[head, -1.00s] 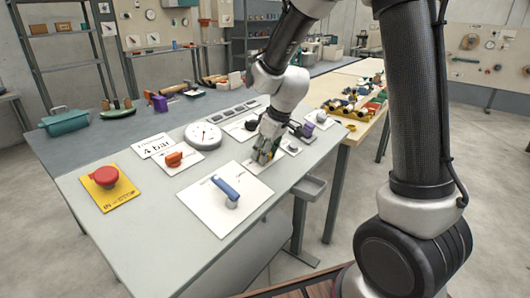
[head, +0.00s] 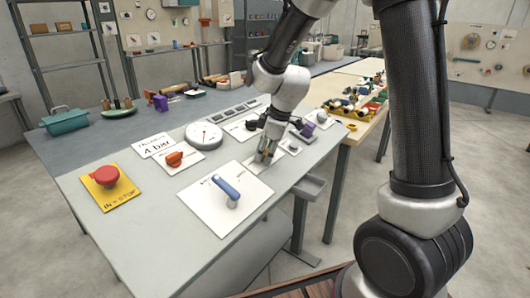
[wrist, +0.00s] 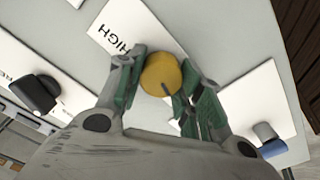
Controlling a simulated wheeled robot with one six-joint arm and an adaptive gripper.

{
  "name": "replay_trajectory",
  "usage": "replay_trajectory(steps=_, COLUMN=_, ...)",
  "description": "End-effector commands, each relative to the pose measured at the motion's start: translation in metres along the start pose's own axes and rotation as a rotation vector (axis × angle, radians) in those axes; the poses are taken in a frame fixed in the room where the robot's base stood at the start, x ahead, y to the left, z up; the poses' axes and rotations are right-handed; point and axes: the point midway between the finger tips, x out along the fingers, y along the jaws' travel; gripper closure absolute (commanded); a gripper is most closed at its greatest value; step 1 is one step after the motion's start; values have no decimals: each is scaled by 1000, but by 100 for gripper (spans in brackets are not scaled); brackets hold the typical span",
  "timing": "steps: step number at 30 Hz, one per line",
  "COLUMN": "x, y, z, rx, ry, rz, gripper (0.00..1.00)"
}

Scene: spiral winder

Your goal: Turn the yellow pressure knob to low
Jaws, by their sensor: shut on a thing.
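The yellow pressure knob (wrist: 161,75) is round and sits between the green-lined fingers of my gripper (wrist: 160,88) in the wrist view. The fingers are shut on it from both sides. A dark pointer line on the knob runs toward the lower right of that view. The knob's white plate (wrist: 128,30) carries the word HIGH at upper left; no other label on it can be read. In the head view my gripper (head: 264,155) is low over the table, and its fingers mostly hide the knob.
A blue lever (head: 227,188) stands on a white plate left of my gripper. A white gauge (head: 203,135), an orange knob (head: 174,158) and a red stop button (head: 105,175) are farther left. A black knob (wrist: 38,92) is close by in the wrist view.

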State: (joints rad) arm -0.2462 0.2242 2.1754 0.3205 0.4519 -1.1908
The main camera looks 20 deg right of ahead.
Motion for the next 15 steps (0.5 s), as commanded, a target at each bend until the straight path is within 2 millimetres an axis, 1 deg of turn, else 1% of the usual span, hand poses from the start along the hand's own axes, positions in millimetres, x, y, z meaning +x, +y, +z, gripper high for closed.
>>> replay_trajectory(steps=8, x=0, y=1, z=0, rx=-3, ry=0, rz=2, gripper=88)
replay_trajectory(steps=9, x=0, y=1, z=0, rx=-3, ry=0, rz=2, gripper=62)
replay_trajectory(steps=11, x=0, y=1, z=0, rx=-3, ry=0, rz=2, gripper=51)
replay_trajectory(steps=12, x=0, y=1, z=0, rx=-2, ry=0, rz=2, gripper=44)
replay_trajectory(steps=13, x=0, y=1, z=0, rx=-2, ry=0, rz=2, gripper=42)
replay_trajectory(steps=15, x=0, y=0, z=0, rx=-2, ry=0, rz=1, gripper=42)
